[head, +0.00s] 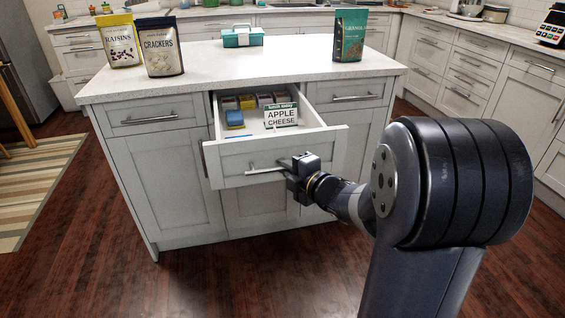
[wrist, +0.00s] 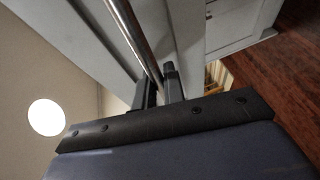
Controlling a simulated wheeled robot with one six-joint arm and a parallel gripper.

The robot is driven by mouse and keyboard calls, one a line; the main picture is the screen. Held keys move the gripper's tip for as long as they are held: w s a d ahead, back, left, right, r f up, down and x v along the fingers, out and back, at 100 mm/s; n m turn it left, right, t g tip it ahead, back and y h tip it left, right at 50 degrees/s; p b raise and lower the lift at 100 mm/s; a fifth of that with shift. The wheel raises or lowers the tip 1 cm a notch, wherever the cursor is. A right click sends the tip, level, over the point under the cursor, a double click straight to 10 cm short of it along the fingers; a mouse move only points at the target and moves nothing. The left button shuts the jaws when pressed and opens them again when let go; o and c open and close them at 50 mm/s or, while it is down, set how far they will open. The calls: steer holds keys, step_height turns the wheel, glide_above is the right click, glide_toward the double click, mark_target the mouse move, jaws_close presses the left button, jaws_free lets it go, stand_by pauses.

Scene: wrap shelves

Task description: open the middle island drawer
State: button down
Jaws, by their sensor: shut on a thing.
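The middle island drawer (head: 271,152) stands pulled well out of the white island in the head view. Inside it are several small boxes, a blue block (head: 234,119) and a card (head: 280,115) reading "APPLE CHEESE". My gripper (head: 292,168) is at the right part of the drawer's front, shut on its bar handle (head: 262,170). In the wrist view the metal handle (wrist: 133,32) runs between my gripper's two fingers (wrist: 160,90). The fingertips are partly hidden in both views.
Bags of raisins (head: 120,40), crackers (head: 161,47) and granola (head: 349,35) and a teal box (head: 242,37) stand on the island top (head: 270,68). Closed drawers flank the open one. Dark wooden floor (head: 200,285) in front is clear, with a striped rug (head: 35,190) at left.

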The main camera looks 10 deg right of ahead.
steer(key=shift+s, duration=2.9)
steer(key=c, duration=1.8)
jaws_free()
steer(key=shift+d, duration=0.1)
steer(key=shift+p+v, duration=1.05)
steer(key=shift+v, duration=4.35)
steer(key=shift+w, duration=0.15)
